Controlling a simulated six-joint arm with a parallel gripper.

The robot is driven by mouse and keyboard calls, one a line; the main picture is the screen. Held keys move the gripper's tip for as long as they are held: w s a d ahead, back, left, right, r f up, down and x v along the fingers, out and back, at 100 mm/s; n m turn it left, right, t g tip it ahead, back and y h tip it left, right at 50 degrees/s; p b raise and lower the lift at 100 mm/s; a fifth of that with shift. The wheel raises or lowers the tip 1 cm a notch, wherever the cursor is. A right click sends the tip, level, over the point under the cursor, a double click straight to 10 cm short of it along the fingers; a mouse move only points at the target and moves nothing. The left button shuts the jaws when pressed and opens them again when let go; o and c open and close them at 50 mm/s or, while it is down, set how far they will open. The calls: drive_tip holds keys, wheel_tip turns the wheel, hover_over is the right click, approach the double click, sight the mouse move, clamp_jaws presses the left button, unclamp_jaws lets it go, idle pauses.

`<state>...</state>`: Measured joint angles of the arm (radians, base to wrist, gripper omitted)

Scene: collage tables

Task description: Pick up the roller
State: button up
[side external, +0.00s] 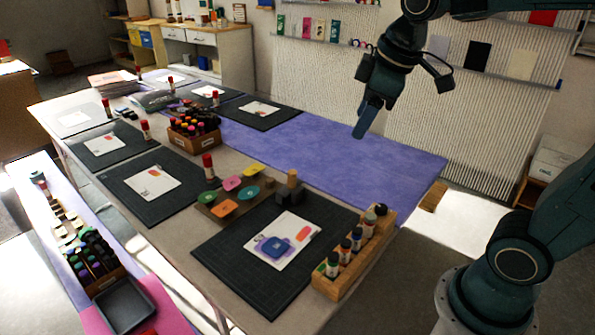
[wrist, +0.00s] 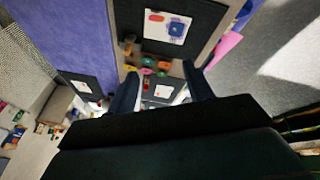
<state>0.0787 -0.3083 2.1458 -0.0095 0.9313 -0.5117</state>
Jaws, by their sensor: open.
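What looks like the roller is a small item with an upright wooden handle (side external: 292,178) in a dark block (side external: 290,194). It stands on the table at the back edge of the nearest black cutting mat (side external: 232,252). In the wrist view a small tan and dark item (wrist: 128,46), probably the same one, shows beside that mat; its roller part cannot be made out. My gripper (side external: 368,116) is high above the purple runner, up and right of the item. Its two fingers (wrist: 162,90) are apart with nothing held between them.
White paper (side external: 268,255) with a blue square and a red-orange shape lies on the near mat. A wooden rack of bottles (side external: 352,262) stands at its right. Coloured dishes on a board (side external: 213,205) sit left of the item. The purple runner (side external: 330,165) is largely bare.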

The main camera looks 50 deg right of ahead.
drive_tip(key=w+d+f+n, duration=0.1)
drive_tip(key=w+d+n, duration=0.15)
drive_tip(key=w, duration=0.55)
drive_tip(key=n+g, duration=0.3)
drive_tip(key=n, duration=0.7)
hover_over(293, 171)
drive_tip(key=s, duration=0.1)
wheel_tip(293, 171, down, 18)
drive_tip(key=shift+f, duration=0.1)
drive_tip(key=shift+w+f, duration=0.15)
drive_tip(key=shift+f, duration=1.95)
drive_tip(key=shift+w+f, duration=0.15)
drive_tip(key=shift+f, duration=1.95)
drive_tip(key=shift+f, duration=0.15)
drive_tip(key=shift+w+a+f, duration=0.1)
drive_tip(key=shift+w+f, duration=0.05)
drive_tip(key=shift+f, duration=1.05)
drive_tip(key=shift+w+f, duration=0.1)
drive_tip(key=shift+f, duration=1.1)
